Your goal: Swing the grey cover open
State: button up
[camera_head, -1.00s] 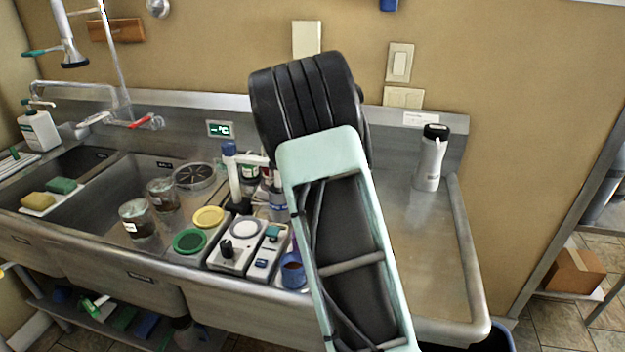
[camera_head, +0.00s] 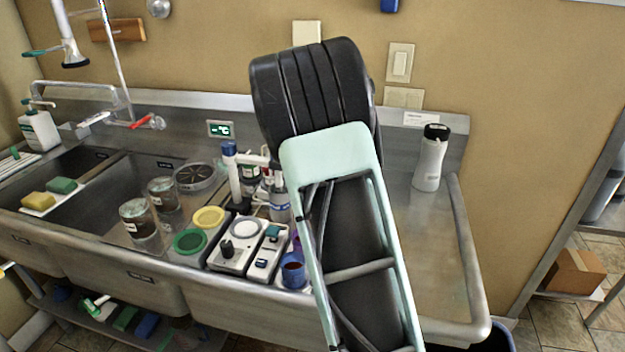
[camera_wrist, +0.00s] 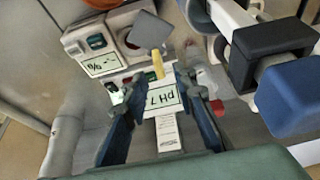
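A flat, dark grey square piece, which looks like the grey cover (camera_wrist: 150,30), shows at the top of the wrist view, tilted over a whitish device (camera_wrist: 122,22). My gripper (camera_wrist: 157,77) points toward it with two blue fingers apart and nothing gripped between them. In the head view my arm hides the gripper, and I cannot make out the cover there.
A blue-capped block (camera_wrist: 290,95) stands close on the right in the wrist view. A white instrument with a knob (camera_head: 235,247), a blue mug (camera_head: 293,272) and jars (camera_head: 140,222) crowd the sink edge. A white bottle (camera_head: 430,160) stands right; the drainboard (camera_head: 430,240) around it is clear.

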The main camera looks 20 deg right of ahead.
jog(key=v, duration=0.8)
jog(key=shift+r, duration=0.15)
